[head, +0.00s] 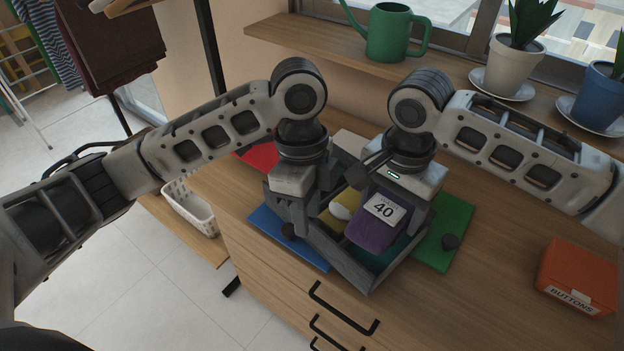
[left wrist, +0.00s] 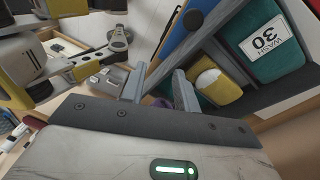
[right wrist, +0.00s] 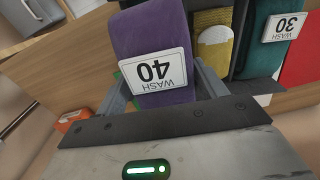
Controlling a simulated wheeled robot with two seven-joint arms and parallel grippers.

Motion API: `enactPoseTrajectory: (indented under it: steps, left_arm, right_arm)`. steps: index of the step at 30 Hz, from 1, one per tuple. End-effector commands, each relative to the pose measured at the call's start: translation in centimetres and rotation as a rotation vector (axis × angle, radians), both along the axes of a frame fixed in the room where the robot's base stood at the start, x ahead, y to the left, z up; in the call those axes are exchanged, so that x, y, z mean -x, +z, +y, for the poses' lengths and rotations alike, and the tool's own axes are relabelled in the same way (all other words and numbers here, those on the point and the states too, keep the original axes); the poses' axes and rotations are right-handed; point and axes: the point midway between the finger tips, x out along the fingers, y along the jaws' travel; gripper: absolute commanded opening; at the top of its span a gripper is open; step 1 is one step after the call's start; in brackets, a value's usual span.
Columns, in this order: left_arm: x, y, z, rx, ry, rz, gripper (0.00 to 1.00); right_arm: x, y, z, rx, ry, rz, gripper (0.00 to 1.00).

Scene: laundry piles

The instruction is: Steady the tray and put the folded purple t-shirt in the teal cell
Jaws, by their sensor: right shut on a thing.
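The folded purple t-shirt (head: 372,234), with a white label reading 40, is shut between the fingers of my right gripper (right wrist: 165,95). In the head view it is over the front right part of the grey tray (head: 345,266), next to a strip of the teal cell (head: 397,250). I cannot tell if it touches the cell floor. My left gripper (left wrist: 160,88) is at the tray's left wall, with its fingers apart near the wall's edge. A yellow folded cloth (left wrist: 217,85) and a teal one labelled 30 (left wrist: 268,42) lie in other cells.
An orange buttons box (head: 578,278) stands at the right. A green watering can (head: 390,35) and potted plants are on the shelf behind.

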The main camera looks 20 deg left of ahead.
Motion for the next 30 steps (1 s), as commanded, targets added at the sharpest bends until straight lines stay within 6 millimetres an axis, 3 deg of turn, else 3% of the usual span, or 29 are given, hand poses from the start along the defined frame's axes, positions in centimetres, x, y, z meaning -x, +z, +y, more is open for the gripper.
enactPoseTrajectory:
  steps: [1, 6, 11, 17, 30]
  left_arm:
    - [-0.7, 1.1, 0.0, -0.014, -0.098, -0.049, 0.31]
    - [-1.9, 3.2, 0.0, -0.050, -0.344, -0.138, 0.31]
    - [-2.2, 3.5, 0.0, -0.064, -0.429, -0.161, 0.31]
    - [-2.2, 1.1, 0.0, -0.065, -0.436, -0.160, 0.31]
    - [-2.2, -6.6, 0.0, -0.064, -0.433, -0.161, 0.31]
  right_arm:
    - [0.0, 0.0, 0.0, -0.001, 0.000, 0.000, 0.44]
    - [0.0, 0.0, 0.0, -0.001, 0.000, 0.000, 0.44]
    - [0.0, 0.0, 0.0, -0.001, 0.000, 0.000, 0.44]
    - [0.0, 0.0, 0.0, -0.001, 0.000, 0.000, 0.44]
    - [0.0, 0.0, 0.0, -0.001, 0.000, 0.000, 0.44]
